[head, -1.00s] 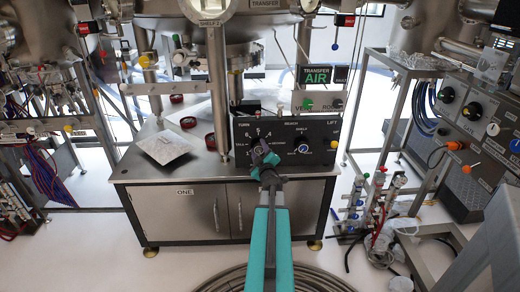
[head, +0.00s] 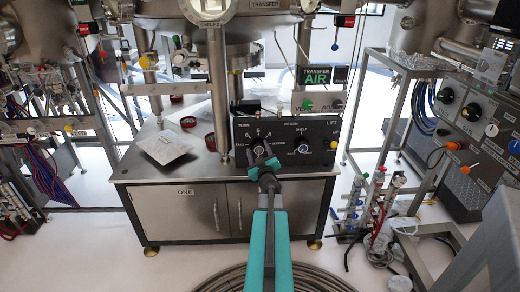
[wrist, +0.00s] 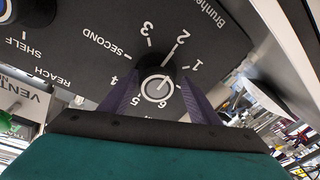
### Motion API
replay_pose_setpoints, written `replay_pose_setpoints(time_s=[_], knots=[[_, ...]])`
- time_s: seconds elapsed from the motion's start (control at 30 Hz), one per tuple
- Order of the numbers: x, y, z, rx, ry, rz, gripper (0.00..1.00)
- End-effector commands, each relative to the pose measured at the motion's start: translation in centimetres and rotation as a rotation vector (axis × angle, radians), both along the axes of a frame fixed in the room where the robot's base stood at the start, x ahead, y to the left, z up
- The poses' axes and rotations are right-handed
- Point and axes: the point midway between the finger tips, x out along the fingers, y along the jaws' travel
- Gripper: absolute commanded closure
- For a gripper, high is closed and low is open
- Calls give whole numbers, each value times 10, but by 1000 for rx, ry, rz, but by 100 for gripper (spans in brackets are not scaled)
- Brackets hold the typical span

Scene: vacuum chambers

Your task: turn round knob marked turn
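The round knob marked TURN (head: 258,145) is on the left of the black control panel. In the wrist view the knob (wrist: 158,87) shows a pale round cap in a ring of numbers, with a white line running towards the 2. My gripper (head: 264,163) is in front of it in the head view. In the wrist view its two dark fingers (wrist: 160,98) stand apart, one on each side of the knob, with a narrow gap at each side. I cannot tell for sure whether either finger touches it.
The panel also carries a blue-centred SHELF knob (head: 303,146) to the right, its dark edge at the top left in the wrist view. Red rings (head: 188,122) and a silver packet (head: 164,148) lie on the bench. Coiled hose (head: 325,275) lies on the floor.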

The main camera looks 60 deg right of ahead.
Motion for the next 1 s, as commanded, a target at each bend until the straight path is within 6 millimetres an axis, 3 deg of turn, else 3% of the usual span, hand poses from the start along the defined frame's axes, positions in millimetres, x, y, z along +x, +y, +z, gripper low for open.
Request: replay_pose_setpoints(time_s=[0.47, 1.0], knots=[[-4, 1, 2, -2, -2, -3, 42], [-35, 35, -1, -1, -2, -4, 42]])
